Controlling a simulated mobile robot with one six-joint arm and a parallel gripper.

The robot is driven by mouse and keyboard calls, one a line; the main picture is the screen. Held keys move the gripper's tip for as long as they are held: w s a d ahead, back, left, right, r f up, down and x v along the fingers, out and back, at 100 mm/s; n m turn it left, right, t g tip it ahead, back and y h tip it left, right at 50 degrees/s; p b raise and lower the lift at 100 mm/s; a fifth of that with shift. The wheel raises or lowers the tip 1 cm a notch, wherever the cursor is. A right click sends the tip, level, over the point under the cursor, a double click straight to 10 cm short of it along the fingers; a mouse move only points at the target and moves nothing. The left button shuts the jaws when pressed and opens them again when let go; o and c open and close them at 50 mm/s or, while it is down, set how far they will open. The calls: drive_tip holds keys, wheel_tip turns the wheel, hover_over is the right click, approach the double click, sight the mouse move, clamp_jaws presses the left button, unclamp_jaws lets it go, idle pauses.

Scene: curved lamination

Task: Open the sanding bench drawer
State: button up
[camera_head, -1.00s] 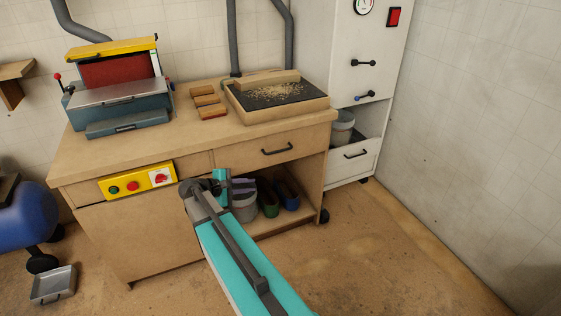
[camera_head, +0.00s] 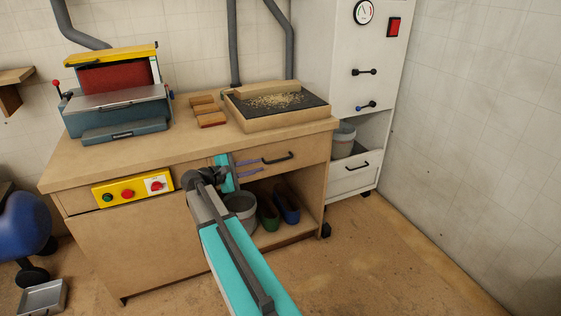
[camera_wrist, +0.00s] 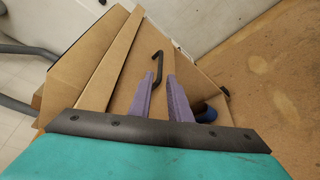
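The sanding bench drawer (camera_head: 308,152) is a light wood front at the right of the bench, flush and shut. Its dark bar handle (camera_head: 277,158) runs along the front; the handle also shows in the wrist view (camera_wrist: 158,66). My gripper (camera_head: 261,165) is in front of the drawer's left part, by the handle's left end. In the wrist view my two purple fingers (camera_wrist: 161,76) are apart with nothing held between them. The handle's near end lies by the left fingertip; I cannot tell whether they touch.
The bench top (camera_head: 185,142) carries a sander (camera_head: 118,100), wood blocks (camera_head: 207,110) and a sanding tray (camera_head: 275,118). Below the drawer is an open shelf with a grey bucket (camera_head: 241,205) and shoes (camera_head: 287,205).

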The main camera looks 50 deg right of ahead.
sight(280, 160)
drive_tip(key=b+x, duration=0.2)
drive_tip(key=x, duration=1.1)
drive_tip(key=shift+d+f, duration=0.15)
drive_tip(key=shift+d, duration=0.15)
clamp_jaws()
drive_tip(key=shift+s+a, duration=0.15)
drive_tip(key=shift+a, duration=0.05)
